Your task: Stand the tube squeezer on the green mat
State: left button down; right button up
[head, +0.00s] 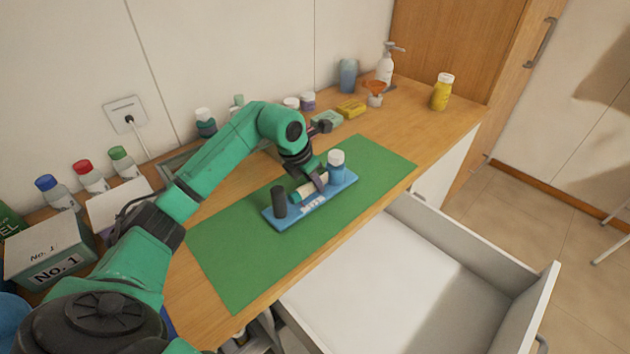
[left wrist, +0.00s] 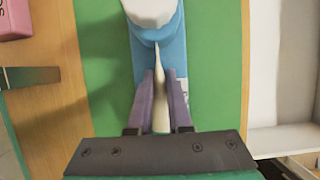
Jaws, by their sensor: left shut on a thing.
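The green mat (head: 240,262) lies on the wooden counter. A blue tray-like base (head: 287,219) with white lettering lies on it. A dark cylinder (head: 279,202) stands at its left end and a blue bottle with a white cap (head: 337,170) at its right end. My left gripper (head: 319,183) is over the middle of the base, its fingers (left wrist: 160,105) shut on a cream, tapered tube-like thing (left wrist: 160,92). This cream thing also shows in the head view (head: 301,194), low over the base; whether it touches is unclear. I cannot tell which part is the tube squeezer.
An open white drawer (head: 375,275) juts out below the counter's front edge. A box marked No. 1 (head: 50,252) stands at the left. The mat is clear at its near-left and far-right ends.

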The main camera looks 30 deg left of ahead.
pick_arm(q)
jog(key=c, duration=0.8)
grip_release()
jog(key=shift+c, duration=0.2)
jog(key=b+v, duration=0.1)
jog(key=v, duration=1.1)
